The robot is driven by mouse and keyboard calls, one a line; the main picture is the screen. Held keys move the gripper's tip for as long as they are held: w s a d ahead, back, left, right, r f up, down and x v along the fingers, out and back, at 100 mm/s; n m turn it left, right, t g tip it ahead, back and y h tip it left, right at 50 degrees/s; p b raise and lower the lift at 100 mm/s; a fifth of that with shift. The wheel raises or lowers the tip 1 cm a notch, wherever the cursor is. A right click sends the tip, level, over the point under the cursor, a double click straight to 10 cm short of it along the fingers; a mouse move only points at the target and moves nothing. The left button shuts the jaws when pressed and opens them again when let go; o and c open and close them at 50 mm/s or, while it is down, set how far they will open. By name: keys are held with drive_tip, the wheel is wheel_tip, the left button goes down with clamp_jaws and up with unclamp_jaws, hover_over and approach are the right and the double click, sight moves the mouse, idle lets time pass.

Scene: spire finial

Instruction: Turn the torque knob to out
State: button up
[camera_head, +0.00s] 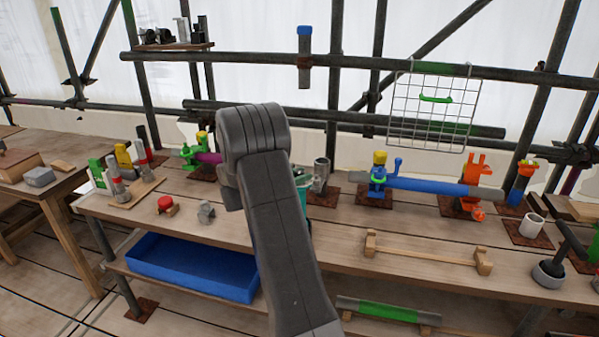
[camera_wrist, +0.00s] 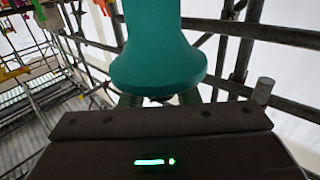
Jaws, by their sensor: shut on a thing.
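A teal tool (camera_wrist: 160,50) with a flared end fills the top middle of the wrist view. A small part of it shows in the head view as a teal strip (camera_head: 303,200) behind my arm. My gripper (camera_wrist: 158,100) is shut at the flared end, on what appears to be the torque knob. The knob is mostly hidden behind the flare, and its setting cannot be read. In the head view my forearm covers the gripper and most of the tool.
A blue-grey pipe with a blue clamp (camera_head: 378,178) and orange fittings (camera_head: 478,172) stands right on the bench. A wire grid (camera_head: 433,105) hangs behind. A red button (camera_head: 166,204) and grey block (camera_head: 206,212) lie left. A blue bin (camera_head: 195,265) sits below.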

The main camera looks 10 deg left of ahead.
drive_tip(key=shift+m+g+h, duration=0.5)
drive_tip(key=shift+g+h, duration=0.1)
drive_tip(key=o, duration=0.9)
drive_tip(key=shift+o, duration=0.2)
drive_tip(key=shift+s+a, duration=0.25)
drive_tip(key=shift+a, duration=0.1)
drive_tip(key=b+v, duration=0.2)
drive_tip(key=v, duration=1.1)
drive_tip(key=shift+b, duration=0.4)
drive_tip(key=shift+d, duration=0.15)
